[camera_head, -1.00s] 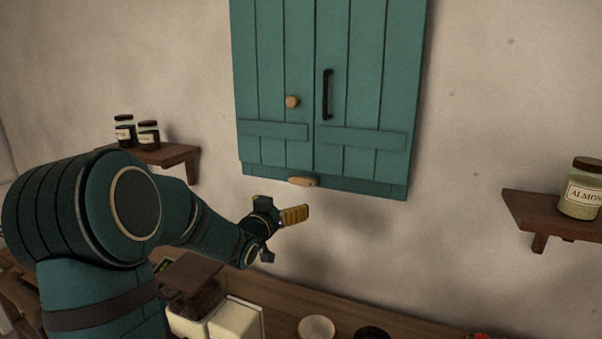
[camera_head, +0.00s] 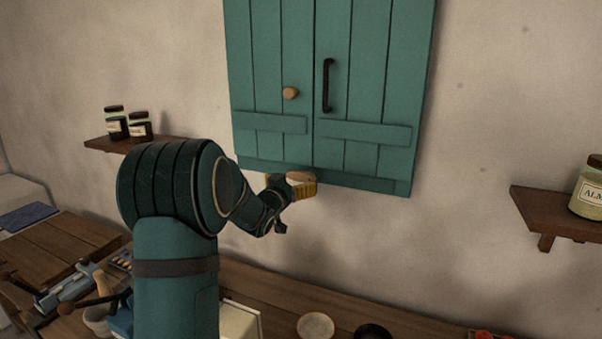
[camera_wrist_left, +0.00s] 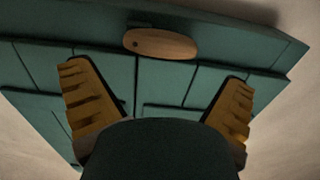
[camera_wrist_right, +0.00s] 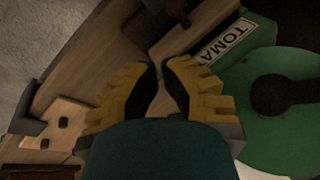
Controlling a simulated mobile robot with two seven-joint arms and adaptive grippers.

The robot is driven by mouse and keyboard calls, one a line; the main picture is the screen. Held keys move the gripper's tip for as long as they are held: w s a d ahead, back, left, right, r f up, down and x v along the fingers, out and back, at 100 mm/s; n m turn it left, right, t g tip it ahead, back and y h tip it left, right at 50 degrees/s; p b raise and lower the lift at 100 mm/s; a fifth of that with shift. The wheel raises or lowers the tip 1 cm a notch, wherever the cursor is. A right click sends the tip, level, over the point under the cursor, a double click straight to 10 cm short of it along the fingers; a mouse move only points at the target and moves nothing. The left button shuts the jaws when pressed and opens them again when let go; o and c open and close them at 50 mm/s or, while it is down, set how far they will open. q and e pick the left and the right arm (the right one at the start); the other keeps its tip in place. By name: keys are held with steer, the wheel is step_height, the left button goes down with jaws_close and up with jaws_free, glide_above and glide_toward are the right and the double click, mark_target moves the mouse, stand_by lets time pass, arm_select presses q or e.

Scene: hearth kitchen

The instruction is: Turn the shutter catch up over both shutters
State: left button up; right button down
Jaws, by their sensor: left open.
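The shutter catch (camera_head: 301,176) is a small light wooden bar with rounded ends at the bottom edge of the teal shutters. In the left wrist view the catch (camera_wrist_left: 165,44) lies nearly level, with a dark pivot dot near its left end. The left shutter (camera_head: 268,75) and right shutter (camera_head: 375,85) are shut. My left gripper (camera_head: 291,184) is open just below and in front of the catch. Its yellow fingers (camera_wrist_left: 155,72) are spread to either side of the catch, apparently not gripping it. My right gripper (camera_wrist_right: 160,66) shows only in its wrist view, fingertips close together and empty.
A wall shelf with jars (camera_head: 128,124) is at the left; another shelf (camera_head: 545,212) with a labelled jar is at the right. The counter below holds a pale bowl (camera_head: 315,325) and other items. A green labelled thing (camera_wrist_right: 285,105) is near my right gripper.

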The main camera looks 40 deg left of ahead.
mark_target(300, 175)
arm_select(q)
steer(key=shift+p+x, duration=0.55)
steer(key=shift+x, duration=2.6)
steer(key=shift+c, duration=0.3)
steer(key=c, duration=0.9)
